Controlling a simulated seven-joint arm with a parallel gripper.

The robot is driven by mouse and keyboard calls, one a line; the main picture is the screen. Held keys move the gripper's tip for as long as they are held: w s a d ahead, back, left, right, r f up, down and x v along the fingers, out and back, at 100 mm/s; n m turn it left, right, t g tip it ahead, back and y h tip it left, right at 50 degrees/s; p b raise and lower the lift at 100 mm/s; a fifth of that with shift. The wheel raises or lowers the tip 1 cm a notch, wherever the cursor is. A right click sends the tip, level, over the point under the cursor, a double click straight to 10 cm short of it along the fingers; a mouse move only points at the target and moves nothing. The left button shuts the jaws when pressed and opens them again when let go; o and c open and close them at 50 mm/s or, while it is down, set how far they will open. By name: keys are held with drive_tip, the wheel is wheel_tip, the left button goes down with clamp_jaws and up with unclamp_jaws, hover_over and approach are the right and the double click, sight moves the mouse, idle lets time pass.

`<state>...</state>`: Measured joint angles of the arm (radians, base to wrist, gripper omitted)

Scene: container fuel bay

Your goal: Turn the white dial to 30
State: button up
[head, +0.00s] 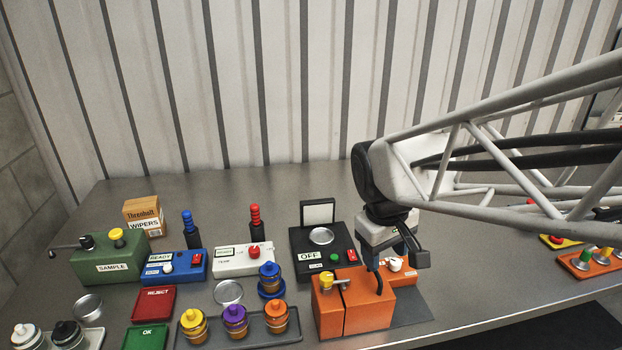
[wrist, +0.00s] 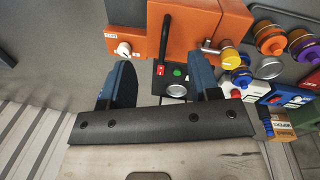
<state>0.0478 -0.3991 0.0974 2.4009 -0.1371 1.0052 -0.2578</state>
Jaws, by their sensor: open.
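I cannot tell whether a finger touches the machine.
The orange machine carries a black handle (head: 376,278) and a yellow-capped tap (head: 328,281). Capped jars (head: 235,318) stand in front.

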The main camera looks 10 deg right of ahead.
sight(396, 261)
drive_tip(key=w+d+f+n+g+h, duration=0.1)
drive_tip(key=w+d+f+n, duration=0.2)
drive_tip(key=w, duration=0.4)
drive_tip(key=w+d+f+n+g, duration=0.2)
drive_tip(key=w+d+f, duration=0.2)
drive_tip(key=w, duration=0.3)
drive_tip(key=shift+d+f+n+g+h, duration=0.2)
drive_tip(key=shift+f+n+g+h, duration=0.15)
drive_tip(key=shift+f, duration=0.2)
drive_tip(key=shift+f, duration=0.1)
drive_tip(key=shift+x, duration=3.85)
drive_tip(key=shift+w, duration=0.1)
drive_tip(key=c, duration=0.9)
